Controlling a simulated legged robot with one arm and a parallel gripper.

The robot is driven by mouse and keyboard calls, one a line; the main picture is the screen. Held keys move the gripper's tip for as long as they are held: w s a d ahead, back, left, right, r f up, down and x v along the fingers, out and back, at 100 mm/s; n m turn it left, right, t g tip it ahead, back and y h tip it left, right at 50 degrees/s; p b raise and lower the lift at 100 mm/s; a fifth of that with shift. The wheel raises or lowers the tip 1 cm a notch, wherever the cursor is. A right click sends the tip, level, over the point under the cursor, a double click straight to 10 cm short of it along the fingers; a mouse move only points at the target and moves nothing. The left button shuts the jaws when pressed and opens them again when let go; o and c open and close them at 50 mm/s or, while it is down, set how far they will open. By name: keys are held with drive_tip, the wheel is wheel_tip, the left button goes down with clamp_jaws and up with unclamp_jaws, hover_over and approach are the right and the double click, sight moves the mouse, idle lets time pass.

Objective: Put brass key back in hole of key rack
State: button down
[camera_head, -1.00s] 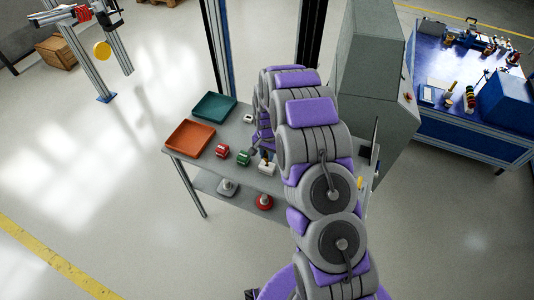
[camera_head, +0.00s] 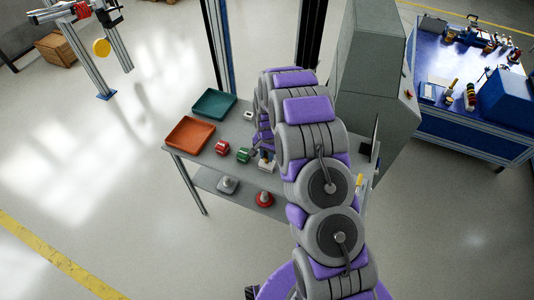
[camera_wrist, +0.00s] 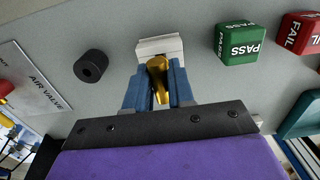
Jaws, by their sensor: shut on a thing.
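In the wrist view the brass key (camera_wrist: 157,78) is between the two blue fingers of my gripper (camera_wrist: 158,85), which is shut on it. The key's wide rounded end is towards the white key rack (camera_wrist: 158,46) and overlaps its near edge in the picture. I cannot tell whether the key touches the rack or is in its hole; the hole is hidden. The rack also shows in the head view (camera_head: 266,166), on the grey table just left of my arm, with a small dark and brass-coloured part above it. My gripper is not clear in that view.
A green PASS block (camera_wrist: 237,43) and a red FAIL block (camera_wrist: 300,35) stand right of the rack. A black cylinder (camera_wrist: 90,66) and an AIR VALVE plate (camera_wrist: 32,82) are left. Orange (camera_head: 190,134) and teal (camera_head: 214,105) trays and a grey machine (camera_head: 365,85) are around.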

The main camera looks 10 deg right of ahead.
sight(267, 153)
drive_tip(key=shift+f, duration=0.5)
drive_tip(key=c, duration=0.9)
unclamp_jaws()
wheel_tip(267, 153, up, 17)
drive_tip(key=shift+r+p, duration=0.15)
drive_tip(key=shift+p, duration=0.5)
